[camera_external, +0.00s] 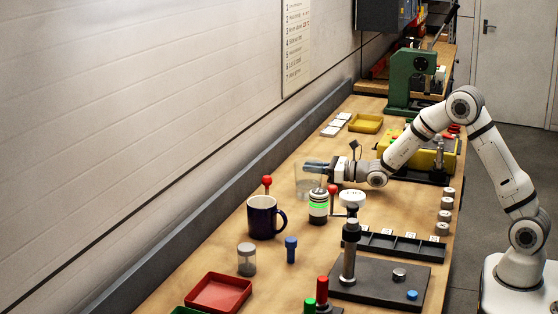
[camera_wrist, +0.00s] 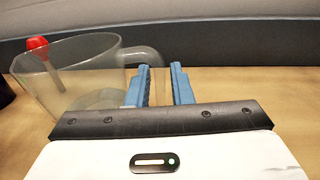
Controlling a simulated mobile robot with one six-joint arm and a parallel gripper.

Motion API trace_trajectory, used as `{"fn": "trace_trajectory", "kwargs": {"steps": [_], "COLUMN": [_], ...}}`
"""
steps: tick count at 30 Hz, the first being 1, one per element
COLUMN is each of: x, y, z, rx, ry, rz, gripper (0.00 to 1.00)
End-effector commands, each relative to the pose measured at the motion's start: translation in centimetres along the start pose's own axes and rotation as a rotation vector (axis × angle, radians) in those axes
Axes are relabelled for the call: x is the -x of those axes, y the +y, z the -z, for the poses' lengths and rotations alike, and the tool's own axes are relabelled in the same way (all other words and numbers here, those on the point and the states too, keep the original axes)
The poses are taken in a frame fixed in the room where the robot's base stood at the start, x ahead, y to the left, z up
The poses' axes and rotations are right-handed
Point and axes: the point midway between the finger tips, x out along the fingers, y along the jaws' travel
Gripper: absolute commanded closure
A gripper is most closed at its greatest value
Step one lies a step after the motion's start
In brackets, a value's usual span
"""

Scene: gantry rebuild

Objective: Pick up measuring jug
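The measuring jug (camera_external: 306,186) is a clear, see-through vessel standing on the wooden bench. In the wrist view the jug (camera_wrist: 85,75) fills the left side, with its handle (camera_wrist: 142,54) pointing right toward my fingers. My gripper (camera_external: 318,166) reaches in from the right at the jug's side in the outside view. In the wrist view its two blue fingers (camera_wrist: 160,84) are apart, with a gap between them. The lower part of the handle seems to show in that gap; I cannot tell whether a finger touches it.
A red-knobbed stick (camera_external: 267,182) stands beside the jug, and its red top (camera_wrist: 37,43) shows at the jug in the wrist view. A dark blue mug (camera_external: 262,218) and a green-banded cylinder (camera_external: 318,206) stand close in front. The wall ledge (camera_external: 235,160) runs behind.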

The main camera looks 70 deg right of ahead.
Motion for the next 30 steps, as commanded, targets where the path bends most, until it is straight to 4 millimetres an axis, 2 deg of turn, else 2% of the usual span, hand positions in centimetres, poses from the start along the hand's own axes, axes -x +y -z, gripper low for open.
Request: {"fn": "trace_trajectory", "kwargs": {"steps": [3,11,30], "x": [0.03,0.05,0.07], "y": [0.0,0.0,-0.04], "z": [0.02,0.01,-0.01], "rx": [0.0,0.0,0.001], "ry": [0.0,0.0,0.001], "rz": [0.0,0.0,0.001], "gripper": [0.8,1.0,1.0]}}
